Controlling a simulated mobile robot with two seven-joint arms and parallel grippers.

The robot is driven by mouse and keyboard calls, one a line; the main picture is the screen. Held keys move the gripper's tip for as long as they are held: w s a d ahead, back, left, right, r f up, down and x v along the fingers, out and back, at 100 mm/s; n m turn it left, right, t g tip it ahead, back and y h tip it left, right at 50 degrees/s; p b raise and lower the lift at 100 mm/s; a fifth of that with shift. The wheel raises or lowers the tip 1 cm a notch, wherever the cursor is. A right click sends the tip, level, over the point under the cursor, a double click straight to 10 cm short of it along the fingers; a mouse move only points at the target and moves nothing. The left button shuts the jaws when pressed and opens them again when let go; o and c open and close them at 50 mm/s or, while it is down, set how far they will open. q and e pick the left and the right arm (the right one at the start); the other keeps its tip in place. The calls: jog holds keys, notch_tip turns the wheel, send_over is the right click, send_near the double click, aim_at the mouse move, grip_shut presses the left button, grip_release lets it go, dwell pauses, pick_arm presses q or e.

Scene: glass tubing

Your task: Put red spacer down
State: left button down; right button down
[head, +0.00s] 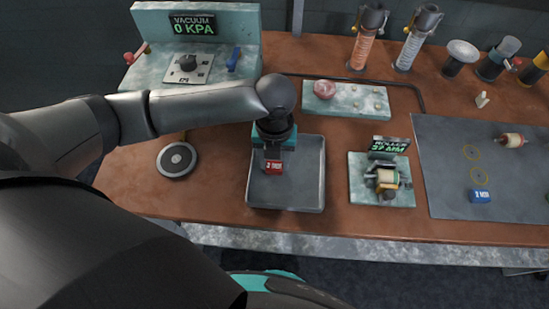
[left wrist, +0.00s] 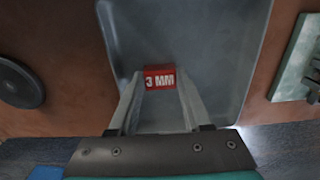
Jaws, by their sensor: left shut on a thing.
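The red spacer, marked "3 MM", is a small block (head: 273,167) over the left part of the grey metal tray (head: 310,195). My left gripper (head: 273,158) points down into the tray area and is shut on the spacer. In the left wrist view the red spacer (left wrist: 159,78) sits between the two fingertips (left wrist: 160,84), with the tray floor (left wrist: 195,30) behind it. I cannot tell whether its underside touches the tray floor. My right gripper is not in view.
A round black disc (head: 177,159) lies left of the tray. A roller stand (head: 382,180) is to its right, and a blue block (head: 479,196) lies on the grey mat (head: 450,150). A vacuum panel (head: 190,60) stands at the back left. The tray's right half is clear.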

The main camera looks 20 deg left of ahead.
aim_at(275, 165)
pick_arm(q)
jog(key=shift+c, duration=1.7)
grip_release()
jog(key=shift+r, duration=0.1)
notch_tip(275, 165, up, 12)
jog(key=p, duration=0.2)
